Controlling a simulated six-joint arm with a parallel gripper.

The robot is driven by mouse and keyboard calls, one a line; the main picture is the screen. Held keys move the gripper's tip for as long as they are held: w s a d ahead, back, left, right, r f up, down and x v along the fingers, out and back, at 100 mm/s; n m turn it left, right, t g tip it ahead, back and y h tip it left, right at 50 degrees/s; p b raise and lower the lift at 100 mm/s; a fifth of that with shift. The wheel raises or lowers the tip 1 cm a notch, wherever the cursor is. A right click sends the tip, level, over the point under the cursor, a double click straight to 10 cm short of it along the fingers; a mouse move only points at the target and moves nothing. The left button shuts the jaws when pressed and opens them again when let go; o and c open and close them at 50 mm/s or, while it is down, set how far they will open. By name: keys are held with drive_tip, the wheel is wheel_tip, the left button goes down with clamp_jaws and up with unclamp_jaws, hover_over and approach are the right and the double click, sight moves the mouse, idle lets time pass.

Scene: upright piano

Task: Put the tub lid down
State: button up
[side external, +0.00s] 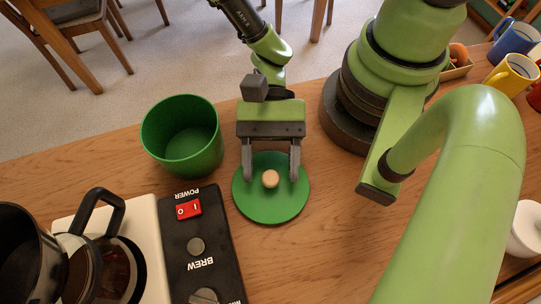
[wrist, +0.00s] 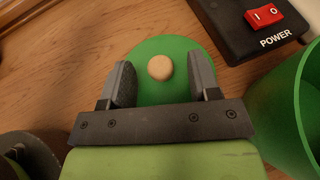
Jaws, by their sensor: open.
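The tub lid (side external: 262,212) is a round green disc with a pale wooden knob (side external: 270,179) in its middle. My gripper (side external: 270,176) is open, with one finger on each side of the knob and gaps to both. In the wrist view the lid (wrist: 178,47) shows beyond my fingers, and the knob (wrist: 160,67) sits between and slightly ahead of them, clear of both. The open green tub (side external: 183,137) stands upright to the left of the lid.
The coffee maker (side external: 160,232) with its black control panel (side external: 205,245) and glass jug stands at the lower left, close to the lid. Bare counter (side external: 320,235) lies right of the lid.

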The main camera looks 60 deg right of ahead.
drive_tip(key=shift+a, duration=0.1)
drive_tip(key=shift+c, duration=0.2)
clamp_jaws()
drive_tip(key=shift+r, duration=0.1)
